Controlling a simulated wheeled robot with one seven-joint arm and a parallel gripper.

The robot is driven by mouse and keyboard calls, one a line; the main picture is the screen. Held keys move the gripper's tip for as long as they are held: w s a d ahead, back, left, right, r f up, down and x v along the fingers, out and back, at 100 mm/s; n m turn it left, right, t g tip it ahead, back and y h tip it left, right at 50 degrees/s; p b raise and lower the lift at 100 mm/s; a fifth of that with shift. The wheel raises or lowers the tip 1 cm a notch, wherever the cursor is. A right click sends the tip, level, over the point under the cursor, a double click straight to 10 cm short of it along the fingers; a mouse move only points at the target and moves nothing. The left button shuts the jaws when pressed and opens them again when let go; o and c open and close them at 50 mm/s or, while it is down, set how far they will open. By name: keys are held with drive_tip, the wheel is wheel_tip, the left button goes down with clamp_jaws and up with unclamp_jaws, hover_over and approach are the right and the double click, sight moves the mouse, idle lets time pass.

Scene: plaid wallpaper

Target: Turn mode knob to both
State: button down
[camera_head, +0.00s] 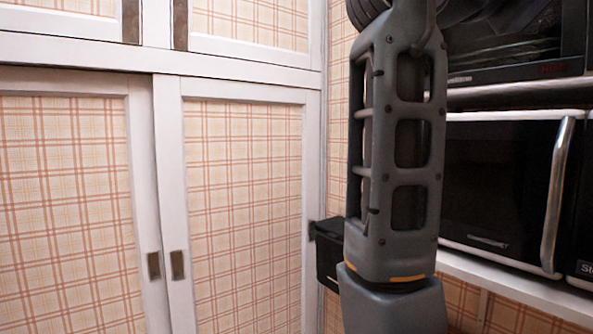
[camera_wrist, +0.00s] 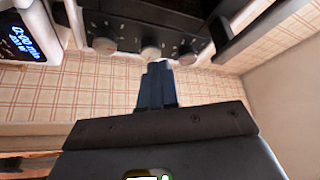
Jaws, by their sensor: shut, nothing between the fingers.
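A dark control panel (camera_wrist: 125,32) with a row of round knobs runs along the top of the wrist view. A left knob (camera_wrist: 104,46), a middle knob (camera_wrist: 150,51) and a right knob (camera_wrist: 187,55) show. Their markings are too small to read, so I cannot tell which is the mode knob. My gripper (camera_wrist: 160,66) is shut and empty. Its fingertips are close to the middle and right knobs; I cannot tell whether they touch. In the head view the knobs are not visible, and my arm covers part of the appliances.
A microwave (camera_head: 495,185) with a silver handle stands on a white shelf (camera_head: 515,290) at the right. A dark oven (camera_head: 515,45) sits above it. A lit blue display (camera_wrist: 27,43) shows in the wrist view. White sliding cabinet doors (camera_head: 245,200) with plaid panels stand at left.

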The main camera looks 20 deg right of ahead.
drive_tip(key=shift+a, duration=0.25)
drive_tip(key=shift+s+p, duration=0.1)
drive_tip(key=shift+p, duration=0.25)
drive_tip(key=d+f+p, duration=0.2)
drive_tip(key=d+p, duration=0.3)
drive_tip(key=d, duration=0.1)
drive_tip(key=shift+d+f, duration=0.15)
drive_tip(key=shift+d, duration=0.05)
idle(0.3)
